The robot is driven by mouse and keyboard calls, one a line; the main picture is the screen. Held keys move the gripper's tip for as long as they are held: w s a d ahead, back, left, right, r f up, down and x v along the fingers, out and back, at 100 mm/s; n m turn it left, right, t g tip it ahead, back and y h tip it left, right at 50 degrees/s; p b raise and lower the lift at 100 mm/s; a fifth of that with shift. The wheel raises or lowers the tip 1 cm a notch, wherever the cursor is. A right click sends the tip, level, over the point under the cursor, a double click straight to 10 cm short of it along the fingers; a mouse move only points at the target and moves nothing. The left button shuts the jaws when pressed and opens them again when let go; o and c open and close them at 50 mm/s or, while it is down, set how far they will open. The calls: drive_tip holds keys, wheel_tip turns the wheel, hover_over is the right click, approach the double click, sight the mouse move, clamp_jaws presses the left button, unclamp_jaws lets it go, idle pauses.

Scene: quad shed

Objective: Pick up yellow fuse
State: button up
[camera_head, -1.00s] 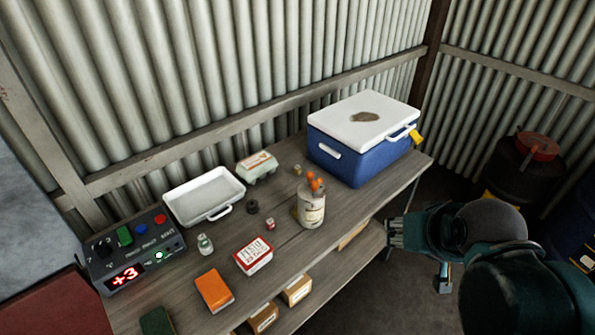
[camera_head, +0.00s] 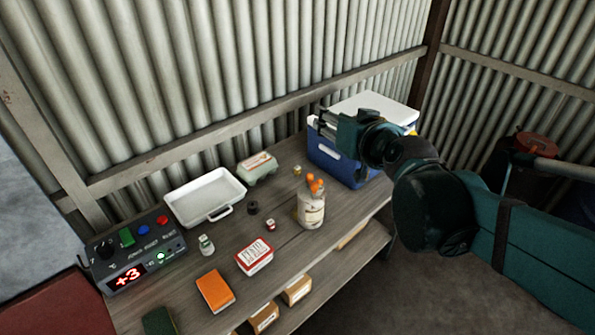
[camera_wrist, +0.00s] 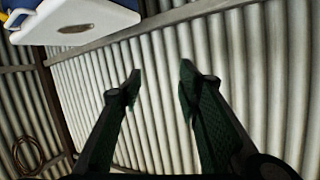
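A small jar-like piece with a yellowish band (camera_head: 297,170) stands on the workbench (camera_head: 290,205), left of the blue cooler; it may be the yellow fuse, but it is too small to be sure. A similar small piece with red on it (camera_head: 270,225) stands nearer the front, left of the cream can. My gripper (camera_head: 322,122) is raised in front of the cooler, above and to the right of the yellowish piece and apart from it. In the wrist view my gripper (camera_wrist: 160,67) has its fingers apart with nothing between them. No fuse shows there.
The blue cooler (camera_head: 328,158) with its white lid (camera_wrist: 75,20) is close to my gripper. The cream can (camera_head: 311,209) holds orange-tipped things. A white tray (camera_head: 177,204), egg carton (camera_head: 257,167), dark ring (camera_head: 252,207), red-white box (camera_head: 254,256) and control box (camera_head: 138,258) also stand on the bench.

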drive_tip(key=w+a+r+m+t+p, duration=0.1)
drive_tip(key=w+a+r+t, duration=0.1)
drive_tip(key=w+a+r, duration=0.3)
drive_tip(key=w+a+r+m+t, duration=0.1)
drive_tip(key=w+r+m+t, duration=0.1)
drive_tip(key=w, duration=0.5)
drive_tip(key=m+g+h+p, duration=0.1)
drive_tip(key=m+h+p, duration=0.1)
drive_tip(key=m+h, duration=0.7)
hover_over(297, 169)
drive_tip(key=s+d, duration=0.1)
wheel_tip(297, 169, down, 18)
drive_tip(key=f+n+h, duration=0.1)
drive_tip(key=s+a+f+g, duration=0.1)
drive_tip(key=s+f+g, duration=0.1)
drive_tip(key=f, duration=0.4)
drive_tip(key=s+a+f+g+h, duration=0.1)
drive_tip(key=s+a+f, duration=0.1)
drive_tip(key=f, duration=0.5)
drive_tip(key=s+a+f+g, duration=0.1)
drive_tip(key=f+g, duration=0.1)
drive_tip(key=f, duration=0.4)
drive_tip(key=shift+s+a+f+g+h+p, duration=0.25)
drive_tip(key=shift+s+f+g+h+p, duration=0.05)
drive_tip(key=shift+s+f+p, duration=0.1)
drive_tip(key=shift+w, duration=0.1)
drive_tip(key=shift+b+x, duration=0.3)
drive_tip(key=shift+x, duration=0.9)
drive_tip(key=shift+w, duration=0.1)
